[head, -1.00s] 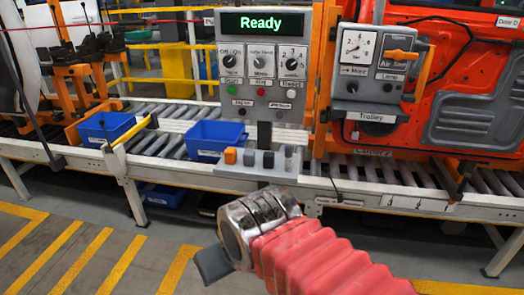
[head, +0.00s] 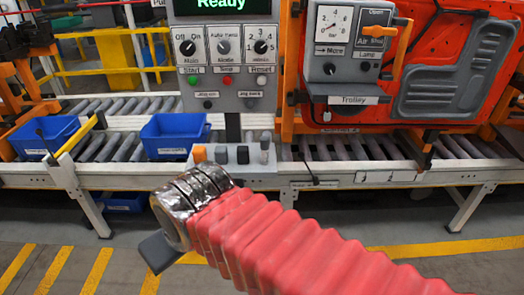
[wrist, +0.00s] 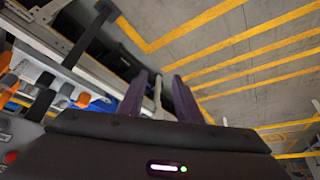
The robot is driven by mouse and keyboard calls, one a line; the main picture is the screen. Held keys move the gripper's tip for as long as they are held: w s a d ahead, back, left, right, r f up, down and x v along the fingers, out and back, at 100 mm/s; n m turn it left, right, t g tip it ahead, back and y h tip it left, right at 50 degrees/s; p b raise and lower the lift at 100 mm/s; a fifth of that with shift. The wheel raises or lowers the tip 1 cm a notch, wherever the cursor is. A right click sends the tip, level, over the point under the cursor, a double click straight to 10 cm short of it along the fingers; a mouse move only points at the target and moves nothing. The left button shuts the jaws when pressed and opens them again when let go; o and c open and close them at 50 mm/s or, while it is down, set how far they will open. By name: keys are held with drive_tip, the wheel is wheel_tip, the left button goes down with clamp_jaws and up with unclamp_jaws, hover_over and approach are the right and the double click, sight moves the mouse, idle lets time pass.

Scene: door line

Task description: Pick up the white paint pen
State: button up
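I cannot make out a white paint pen in either view. My gripper (head: 157,252) shows in the head view as a dark end piece at the tip of my red-sleeved arm, in front of the conveyor and over the floor. In the wrist view my gripper (wrist: 160,97) has two dark purple fingers set apart, with nothing seen held between them. A pale frame leg shows in the background behind the gap.
A roller conveyor (head: 345,179) runs across ahead. On it are a left blue bin (head: 45,136) and a right blue bin (head: 174,137); their insides are mostly hidden. The striped floor is open.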

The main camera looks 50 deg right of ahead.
drive_tip(key=shift+o, duration=1.4)
drive_tip(key=shift+w+d, duration=0.2)
drive_tip(key=shift+w, duration=0.05)
drive_tip(key=shift+o, duration=0.4)
drive_tip(key=w+d+f+m+t+h, duration=0.1)
drive_tip(key=w+d+m+t+h, duration=0.1)
drive_tip(key=w+d, duration=0.6)
drive_tip(key=shift+w+d+f, duration=0.15)
drive_tip(key=shift+w+f, duration=0.15)
drive_tip(key=shift+w, duration=0.35)
drive_tip(key=w+d+f+m+t+h, duration=0.1)
drive_tip(key=w+d+f+t+h, duration=0.15)
drive_tip(key=d, duration=0.55)
drive_tip(key=w+d+f+m+t+h, duration=0.1)
drive_tip(key=w+d, duration=0.2)
drive_tip(key=d, duration=0.5)
drive_tip(key=w+d+f+m+t+h, duration=0.1)
drive_tip(key=w+d+f+h, duration=0.1)
drive_tip(key=d, duration=0.6)
drive_tip(key=s+d+f+m+t+h, duration=0.1)
drive_tip(key=s+d+f+t+h, duration=0.1)
drive_tip(key=s+d, duration=0.4)
drive_tip(key=shift+d+f+m+t, duration=0.3)
drive_tip(key=shift+d+m+t, duration=0.15)
drive_tip(key=shift+d, duration=0.8)
drive_tip(key=shift+w+d+h, duration=0.1)
drive_tip(key=shift+h, duration=0.15)
